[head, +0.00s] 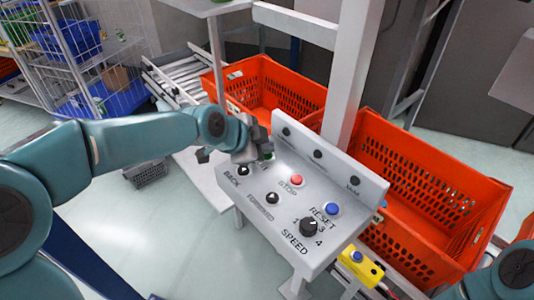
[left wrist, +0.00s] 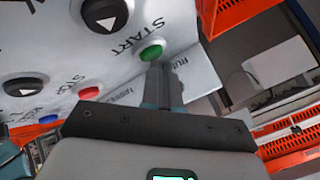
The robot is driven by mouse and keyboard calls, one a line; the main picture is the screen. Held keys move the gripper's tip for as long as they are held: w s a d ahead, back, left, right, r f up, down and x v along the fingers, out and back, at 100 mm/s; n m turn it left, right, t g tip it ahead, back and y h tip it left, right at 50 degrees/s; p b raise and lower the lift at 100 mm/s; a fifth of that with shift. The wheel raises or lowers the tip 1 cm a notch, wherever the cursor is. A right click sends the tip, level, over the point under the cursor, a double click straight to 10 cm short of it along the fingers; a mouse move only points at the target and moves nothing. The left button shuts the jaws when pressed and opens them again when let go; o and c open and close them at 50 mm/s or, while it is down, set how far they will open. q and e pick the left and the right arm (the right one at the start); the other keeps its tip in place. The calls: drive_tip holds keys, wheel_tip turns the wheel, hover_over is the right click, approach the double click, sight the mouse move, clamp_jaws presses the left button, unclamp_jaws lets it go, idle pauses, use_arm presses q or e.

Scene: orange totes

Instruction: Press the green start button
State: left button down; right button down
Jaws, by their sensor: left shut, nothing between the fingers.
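The green start button (head: 268,156) sits on the sloped grey control panel (head: 262,197), partly hidden by my left gripper in the head view. In the left wrist view the green button (left wrist: 151,51) shows beside the word START. My left gripper (head: 256,146) is over the panel's upper left part. Its fingers (left wrist: 158,72) are shut and empty, with the tips right by the green button. I cannot tell whether they touch it. My right gripper is not in view.
A red stop button (head: 296,180), a blue reset button (head: 332,208), black arrow buttons and a speed knob (head: 308,226) share the panel. Orange totes (head: 430,205) stand behind it, beside a grey post (head: 352,70). A yellow box with a blue button (head: 360,266) is at lower right.

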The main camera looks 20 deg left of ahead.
use_arm(q)
drive_tip(key=shift+f, duration=0.25)
drive_tip(key=shift+r, duration=0.1)
idle(0.4)
drive_tip(key=shift+r, duration=0.8)
drive_tip(key=shift+p, duration=0.3)
drive_tip(key=shift+r+p, duration=1.65)
drive_tip(key=shift+r, duration=0.9)
drive_tip(key=shift+s, duration=0.1)
